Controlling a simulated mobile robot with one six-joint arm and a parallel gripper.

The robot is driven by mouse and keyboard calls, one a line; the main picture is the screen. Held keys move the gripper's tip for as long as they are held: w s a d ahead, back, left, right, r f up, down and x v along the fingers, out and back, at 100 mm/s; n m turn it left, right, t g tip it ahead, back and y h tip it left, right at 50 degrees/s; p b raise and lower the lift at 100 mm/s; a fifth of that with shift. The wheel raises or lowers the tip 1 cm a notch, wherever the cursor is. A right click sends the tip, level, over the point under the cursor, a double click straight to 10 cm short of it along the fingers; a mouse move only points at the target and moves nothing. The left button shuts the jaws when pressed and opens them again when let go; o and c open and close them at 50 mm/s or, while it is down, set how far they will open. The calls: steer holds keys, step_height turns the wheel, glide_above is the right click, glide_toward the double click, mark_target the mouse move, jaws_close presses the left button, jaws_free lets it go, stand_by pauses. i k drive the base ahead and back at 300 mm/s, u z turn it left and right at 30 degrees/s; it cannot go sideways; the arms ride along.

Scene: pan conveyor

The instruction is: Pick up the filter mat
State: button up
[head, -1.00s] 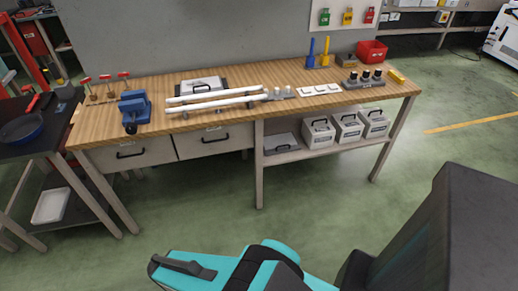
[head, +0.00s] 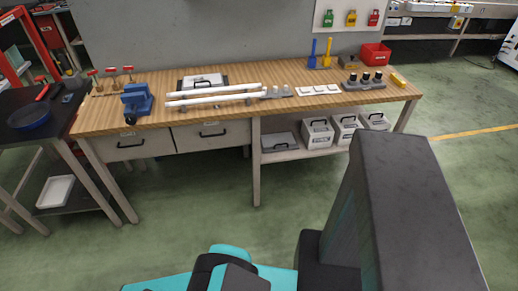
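I cannot tell for sure which thing is the filter mat. A flat white piece with a dark handle and dark border (head: 203,81) lies at the back of the wooden workbench (head: 330,73), behind two white tubes (head: 213,94). A flat grey piece with a dark handle (head: 280,141) lies on the bench's lower shelf. A white shallow tray (head: 56,190) sits on the low shelf of the dark table at left. My gripper is not in view; only my teal and dark arm links show at the bottom and right, well in front of the bench.
Grey lidded boxes (head: 318,133) stand on the lower shelf. A blue vise (head: 136,100), a red bin (head: 375,53) and small parts are on the bench top. A dark table (head: 55,133) with a blue pan (head: 30,117) stands at left. The green floor before the bench is clear.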

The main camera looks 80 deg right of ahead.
mark_target(277, 141)
steer(key=u, duration=0.6)
steer(key=k, duration=2)
steer(key=z, duration=0.65)
